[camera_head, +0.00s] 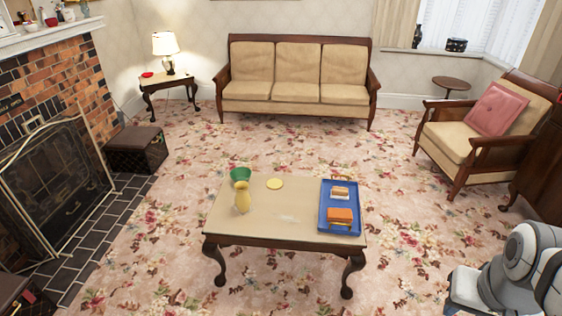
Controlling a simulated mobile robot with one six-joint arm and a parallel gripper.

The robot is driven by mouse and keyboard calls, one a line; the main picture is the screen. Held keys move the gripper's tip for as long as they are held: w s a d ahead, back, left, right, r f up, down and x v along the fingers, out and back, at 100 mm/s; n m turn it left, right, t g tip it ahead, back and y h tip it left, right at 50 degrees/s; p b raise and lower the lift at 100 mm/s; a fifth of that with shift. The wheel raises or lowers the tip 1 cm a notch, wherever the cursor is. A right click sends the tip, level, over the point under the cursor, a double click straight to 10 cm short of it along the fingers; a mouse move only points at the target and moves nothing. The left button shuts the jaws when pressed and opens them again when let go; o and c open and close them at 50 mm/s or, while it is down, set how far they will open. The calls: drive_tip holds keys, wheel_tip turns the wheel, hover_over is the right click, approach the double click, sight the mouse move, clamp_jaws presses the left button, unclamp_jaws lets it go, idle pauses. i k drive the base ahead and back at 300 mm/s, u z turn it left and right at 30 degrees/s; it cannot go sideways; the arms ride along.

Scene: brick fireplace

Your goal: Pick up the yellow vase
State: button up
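The yellow vase (242,199) stands upright on the coffee table (285,229), near its left end. Its body is rounded and it narrows toward the top. A green bowl (240,174) is just behind it, very close in the picture; I cannot tell if they touch. Part of my arm (515,262) shows at the lower right, well to the right of the table and apart from the vase. I do not see my gripper's fingers.
A yellow disc (275,183) and a blue tray (325,221) with orange and white items share the table. A sofa (298,85) is behind, an armchair (478,136) at right, a fireplace screen (52,187) at left. Patterned carpet around the table is clear.

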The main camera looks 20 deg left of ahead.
sight(242, 198)
drive_tip(key=u, duration=1.35)
drive_tip(key=k, duration=1.1)
drive_tip(key=u, duration=0.7)
drive_tip(key=i, duration=1.85)
drive_tip(key=z, duration=0.35)
drive_tip(key=i, duration=1.55)
drive_tip(key=z, duration=1)
drive_tip(key=k, duration=0.65)
